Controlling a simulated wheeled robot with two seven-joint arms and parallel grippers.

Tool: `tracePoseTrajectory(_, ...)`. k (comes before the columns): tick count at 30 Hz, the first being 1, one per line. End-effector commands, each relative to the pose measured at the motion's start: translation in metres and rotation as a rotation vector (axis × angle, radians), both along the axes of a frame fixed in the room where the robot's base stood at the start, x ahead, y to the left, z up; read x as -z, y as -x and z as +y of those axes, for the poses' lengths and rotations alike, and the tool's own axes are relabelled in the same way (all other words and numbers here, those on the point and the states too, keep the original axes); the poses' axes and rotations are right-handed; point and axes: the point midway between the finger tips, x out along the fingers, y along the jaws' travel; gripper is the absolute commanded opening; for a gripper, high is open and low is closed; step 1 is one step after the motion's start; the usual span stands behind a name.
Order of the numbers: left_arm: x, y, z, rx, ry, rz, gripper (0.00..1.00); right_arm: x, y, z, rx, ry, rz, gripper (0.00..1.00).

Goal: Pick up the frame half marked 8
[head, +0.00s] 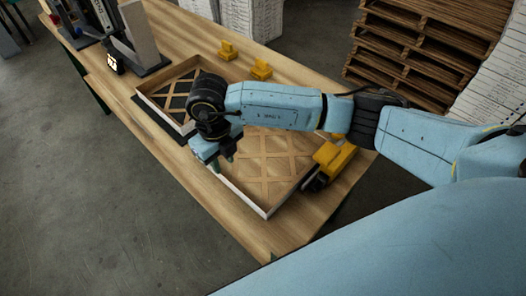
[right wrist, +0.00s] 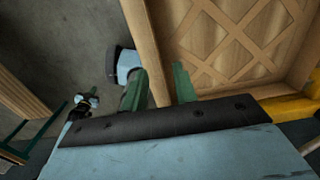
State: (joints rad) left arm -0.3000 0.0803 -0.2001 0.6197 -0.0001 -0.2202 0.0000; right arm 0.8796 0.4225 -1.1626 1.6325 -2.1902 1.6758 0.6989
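A shallow wooden frame half with a diagonal lattice (head: 262,209) lies on the workbench in the head view. It also fills the upper right of the right wrist view (right wrist: 152,42). A second frame half with a dark inside (head: 151,104) lies to its left, partly behind my right arm. I can read no number 8 on either. My right gripper (head: 222,161) points down at the left wall of the lattice half. In the right wrist view its green fingers (right wrist: 160,88) are apart, one on each side of that wall; whether they press on it is unclear.
The workbench (head: 225,216) has a yellow clamp-like block (head: 332,158) by the lattice half and two small yellow blocks (head: 261,69) at the back. A grey upright device (head: 141,36) stands at the far left. Pallets (head: 410,50) are stacked beyond the bench.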

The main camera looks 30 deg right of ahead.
Motion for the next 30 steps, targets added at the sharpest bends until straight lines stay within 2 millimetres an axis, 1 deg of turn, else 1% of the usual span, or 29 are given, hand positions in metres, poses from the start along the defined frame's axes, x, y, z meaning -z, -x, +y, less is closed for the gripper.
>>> tracePoseTrajectory(1, -0.001, 0.001, 0.000, 0.000, 0.000, 0.001, 0.00, 0.009, 0.001, 0.000, 0.001, 0.000, 0.002, 0.28)
tracePoseTrajectory(3, -0.002, 0.001, 0.000, 0.000, 0.000, 0.001, 0.00, 0.018, 0.000, 0.000, 0.000, -0.001, 0.003, 0.28)
tracePoseTrajectory(11, -0.006, 0.001, 0.000, 0.000, 0.000, 0.001, 0.00, 0.038, 0.003, 0.001, -0.001, -0.002, 0.003, 0.28)
tracePoseTrajectory(15, -0.013, 0.001, 0.000, 0.000, 0.000, 0.001, 0.00, 0.060, 0.006, 0.002, -0.001, -0.002, 0.004, 0.28)
tracePoseTrajectory(19, -0.012, 0.001, 0.000, 0.000, 0.001, 0.001, 0.00, 0.076, 0.005, 0.002, -0.001, -0.004, 0.001, 0.28)
tracePoseTrajectory(22, -0.012, 0.001, 0.000, 0.000, 0.000, 0.001, 0.00, 0.080, 0.004, 0.002, -0.002, -0.003, 0.000, 0.28)
tracePoseTrajectory(28, -0.012, 0.001, 0.000, 0.000, 0.000, 0.001, 0.00, 0.081, 0.004, 0.002, -0.002, -0.004, -0.001, 0.28)
tracePoseTrajectory(30, -0.012, 0.000, 0.000, 0.000, 0.000, 0.000, 0.00, 0.081, 0.004, 0.002, -0.002, -0.004, -0.001, 0.19)
